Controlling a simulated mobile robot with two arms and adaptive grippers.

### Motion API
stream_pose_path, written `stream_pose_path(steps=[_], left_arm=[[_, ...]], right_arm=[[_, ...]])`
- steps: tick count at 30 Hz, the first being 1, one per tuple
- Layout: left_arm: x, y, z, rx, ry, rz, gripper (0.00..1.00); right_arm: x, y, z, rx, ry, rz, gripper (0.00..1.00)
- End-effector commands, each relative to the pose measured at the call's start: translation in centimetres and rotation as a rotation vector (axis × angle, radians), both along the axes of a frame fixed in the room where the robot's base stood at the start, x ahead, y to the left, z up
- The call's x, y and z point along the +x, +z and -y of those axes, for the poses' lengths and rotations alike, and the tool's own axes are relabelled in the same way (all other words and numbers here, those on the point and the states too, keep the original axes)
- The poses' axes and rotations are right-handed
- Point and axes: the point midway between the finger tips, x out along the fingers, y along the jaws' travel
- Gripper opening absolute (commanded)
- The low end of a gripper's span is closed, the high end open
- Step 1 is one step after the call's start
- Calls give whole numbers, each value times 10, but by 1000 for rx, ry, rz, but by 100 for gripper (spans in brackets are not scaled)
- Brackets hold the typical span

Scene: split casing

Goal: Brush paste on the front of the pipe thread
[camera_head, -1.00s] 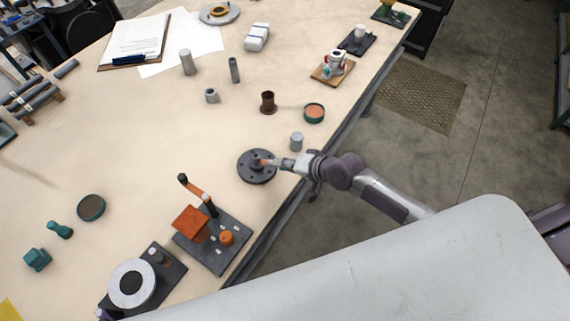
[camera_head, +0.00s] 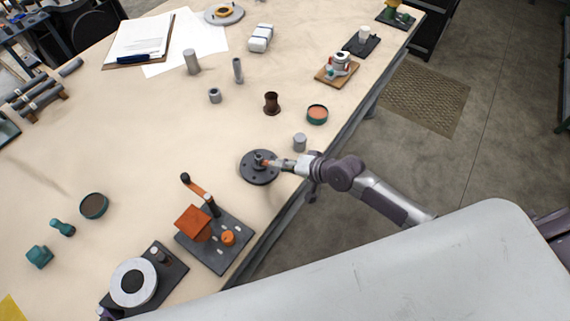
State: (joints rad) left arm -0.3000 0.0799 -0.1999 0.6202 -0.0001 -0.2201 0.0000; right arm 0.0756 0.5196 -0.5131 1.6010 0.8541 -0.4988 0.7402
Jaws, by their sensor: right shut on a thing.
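The pipe thread stub (camera_head: 258,158) stands upright in the middle of a dark round flange (camera_head: 260,175) with bolt holes, near the table's right edge. My right gripper (camera_head: 293,165) comes in from the right and is shut on a small brush (camera_head: 272,163). The orange-tipped end of the brush reaches over the flange to the stub and seems to touch its side; I cannot tell for certain. An open tin of orange paste (camera_head: 317,114) stands behind the gripper.
A small grey cylinder (camera_head: 299,142) stands close behind my right gripper. A brown spool-like cup (camera_head: 271,103) is farther back. An orange clamp fixture (camera_head: 196,223) on a dark plate stands in front of the flange. The table left of the flange is clear.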

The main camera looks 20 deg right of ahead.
Motion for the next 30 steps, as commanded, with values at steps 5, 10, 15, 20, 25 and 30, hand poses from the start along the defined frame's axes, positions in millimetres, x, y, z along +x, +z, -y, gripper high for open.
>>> stream_pose_path(steps=[5, 10, 15, 20, 25, 30], left_arm=[[0, 13, 0, 0, 0, 0, 40], [0, 11, 0, 0, 0, 0, 40], [0, 4, 0, 0, 0, 0, 40], [0, -1, 0, 0, 0, 0, 40], [0, 4, 0, 0, 0, 0, 40], [0, 14, 0, 0, 0, 0, 40]], right_arm=[[1, 13, -1, 1, 0, 0, 0], [1, 11, -1, 1, -1, -1, 0], [2, 2, -1, 1, 0, 0, 0], [2, -5, -1, 1, -1, 1, 0], [2, 0, -1, 1, 0, 1, 0], [2, 10, -2, 1, 0, 1, 0]])
